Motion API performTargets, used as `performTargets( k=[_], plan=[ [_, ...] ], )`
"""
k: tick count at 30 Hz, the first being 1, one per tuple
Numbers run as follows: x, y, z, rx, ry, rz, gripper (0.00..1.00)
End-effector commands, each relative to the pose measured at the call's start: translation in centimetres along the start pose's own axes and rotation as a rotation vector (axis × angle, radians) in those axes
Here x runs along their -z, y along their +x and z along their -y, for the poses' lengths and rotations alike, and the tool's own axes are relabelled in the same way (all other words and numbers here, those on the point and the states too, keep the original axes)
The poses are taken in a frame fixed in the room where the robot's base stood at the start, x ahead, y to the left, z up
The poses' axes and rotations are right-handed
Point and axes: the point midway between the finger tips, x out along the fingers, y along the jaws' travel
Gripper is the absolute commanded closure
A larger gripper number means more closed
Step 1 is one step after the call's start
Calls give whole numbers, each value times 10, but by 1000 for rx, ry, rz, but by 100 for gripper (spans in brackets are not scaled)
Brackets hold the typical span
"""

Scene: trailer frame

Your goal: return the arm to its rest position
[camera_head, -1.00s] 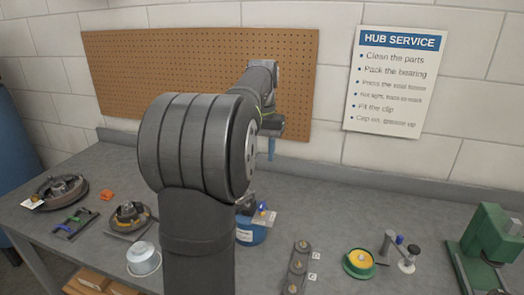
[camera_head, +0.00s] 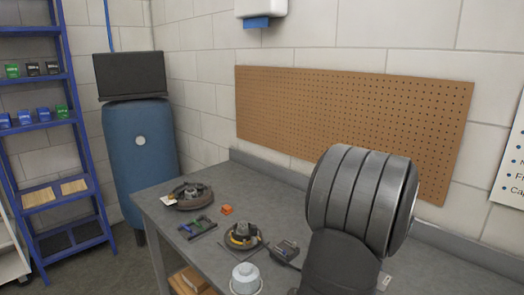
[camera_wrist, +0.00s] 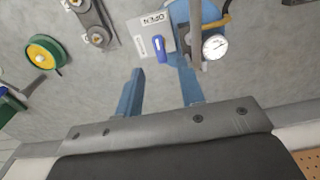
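My gripper (camera_wrist: 161,66) shows in the wrist view as two blue fingers, apart from each other. Nothing is held between them; grey bench top shows in the gap. A pale plate marked OPEN with a blue lever (camera_wrist: 158,46) lies beyond the fingertips. A round dial gauge (camera_wrist: 215,46) is beyond the right finger. In the head view only a thick grey part of my arm shows at the lower right; my gripper is out of that view.
The grey bench (camera_head: 216,218) holds a hub on a dark drum (camera_head: 190,196), an orange block (camera_head: 227,210), a second hub (camera_head: 242,237) and a white-lidded tub (camera_head: 245,278). A pegboard (camera_head: 350,120) hangs behind. A blue tank (camera_head: 141,165) and blue shelves (camera_head: 70,120) stand left.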

Motion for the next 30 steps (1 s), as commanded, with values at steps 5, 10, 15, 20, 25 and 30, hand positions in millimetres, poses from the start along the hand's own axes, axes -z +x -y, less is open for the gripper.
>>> performTargets(
  k=[5, 10, 15, 20, 25, 30],
  plan=[
    [-1, 32, 0, -1, 0, 3, 65],
    [0, 50, 0, 0, 0, 1, 65],
    [0, 57, 0, 0, 0, 0, 65],
    [0, 57, 0, 0, -1, 0, 65],
    [0, 56, 0, 0, -1, -1, 65],
    [1, 42, 0, 1, 0, -4, 65]
  ],
)
